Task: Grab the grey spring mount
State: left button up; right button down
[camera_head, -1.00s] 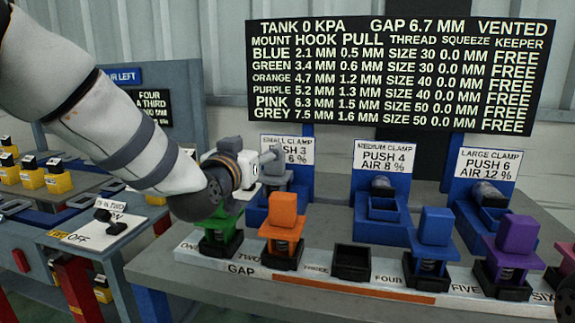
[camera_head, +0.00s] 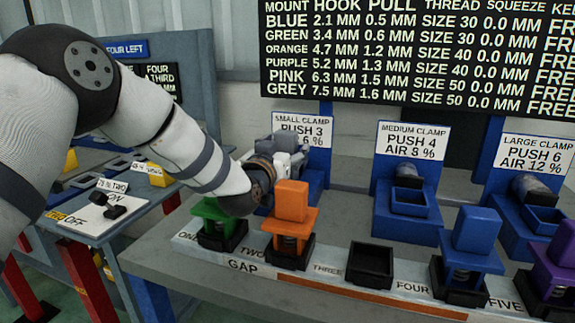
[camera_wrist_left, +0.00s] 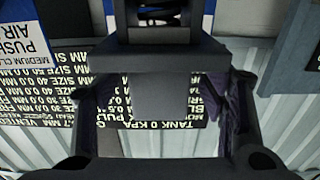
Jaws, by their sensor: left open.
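My left gripper (camera_head: 288,148) is at the small clamp, in front of its sign, and it hides most of that clamp. In the left wrist view the gripper (camera_wrist_left: 162,112) is open, with one dark finger on each side. A plain grey block (camera_wrist_left: 160,98), which looks like the top of the grey spring mount, lies between the fingers. I cannot tell whether either finger touches it. In the head view the grey mount is hard to separate from the gripper. My right gripper is not in view.
On the bench's front strip stand a green mount (camera_head: 219,222), an orange mount (camera_head: 291,222), an empty black socket (camera_head: 370,264), a blue mount (camera_head: 468,250) and a purple mount (camera_head: 555,262). The medium clamp (camera_head: 408,215) and large clamp (camera_head: 538,215) stand behind.

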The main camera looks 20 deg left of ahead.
pick_arm(q)
jog(key=shift+w+f, duration=0.15)
jog(key=shift+w, duration=0.3)
jog(key=shift+r, duration=0.25)
grip_shut()
jog(key=shift+r, duration=0.1)
